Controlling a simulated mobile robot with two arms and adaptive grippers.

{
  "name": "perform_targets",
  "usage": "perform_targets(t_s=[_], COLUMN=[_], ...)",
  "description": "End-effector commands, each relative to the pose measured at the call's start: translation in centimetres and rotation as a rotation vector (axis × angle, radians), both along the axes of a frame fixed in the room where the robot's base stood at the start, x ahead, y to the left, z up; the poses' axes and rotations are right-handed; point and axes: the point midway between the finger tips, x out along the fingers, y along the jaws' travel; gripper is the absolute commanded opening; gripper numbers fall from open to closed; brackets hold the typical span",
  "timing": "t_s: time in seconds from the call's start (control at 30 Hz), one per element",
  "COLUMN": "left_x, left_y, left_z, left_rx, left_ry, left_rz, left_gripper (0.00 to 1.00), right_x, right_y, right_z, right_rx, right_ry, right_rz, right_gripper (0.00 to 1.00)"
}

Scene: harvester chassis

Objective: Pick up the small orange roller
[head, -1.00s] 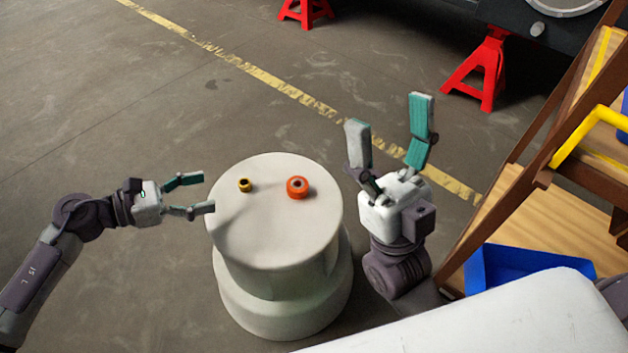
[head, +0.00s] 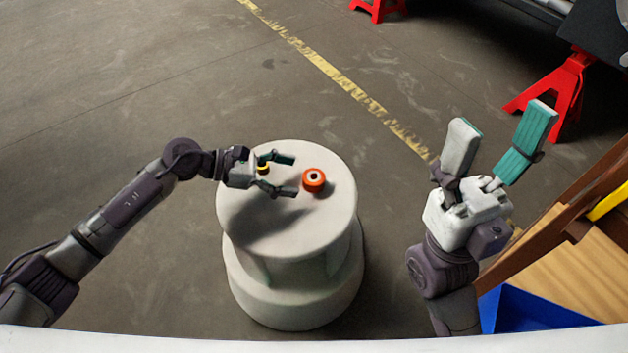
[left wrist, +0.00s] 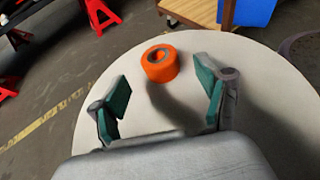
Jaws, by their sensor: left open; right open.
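The small orange roller (head: 314,181) stands on the round top of a pale pedestal (head: 320,225), right of its middle. In the left wrist view the orange roller (left wrist: 160,64) lies just beyond the gap between my fingertips. My left gripper (head: 296,175) is open and empty over the pedestal top, its fingers pointing right toward the roller, not touching it. It also shows in the left wrist view (left wrist: 166,90). My right gripper (head: 503,130) is open and empty, raised right of the pedestal.
A wooden rack (head: 570,250) and a blue bin (head: 530,309) stand at the right. Red jack stands (head: 555,95) are at the back right under a dark machine. The floor behind the pedestal, with a yellow line (head: 340,78), is clear.

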Motion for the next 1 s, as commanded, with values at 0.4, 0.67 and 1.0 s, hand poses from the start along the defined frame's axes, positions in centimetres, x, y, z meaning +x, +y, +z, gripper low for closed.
perform_targets(t_s=[0.4,0.67,1.0], left_x=[0.6,0.6,0.6], left_y=[-4.5,-4.7,-4.7], left_z=[-2.3,-2.3,-2.3], left_rx=[-0.001,0.001,0.001], left_ry=[0.0,0.0,0.0], left_rz=[-0.001,0.0,0.0], left_gripper=[0.76,0.76,0.21], right_x=[0.5,0.5,0.5], right_y=[0.2,0.2,0.2], right_z=[0.8,1.0,0.9], right_rx=[-0.005,-0.006,-0.006], right_ry=[-0.065,-0.065,-0.066], right_rz=[-0.004,-0.004,-0.003], right_gripper=[0.71,0.71,0.71])
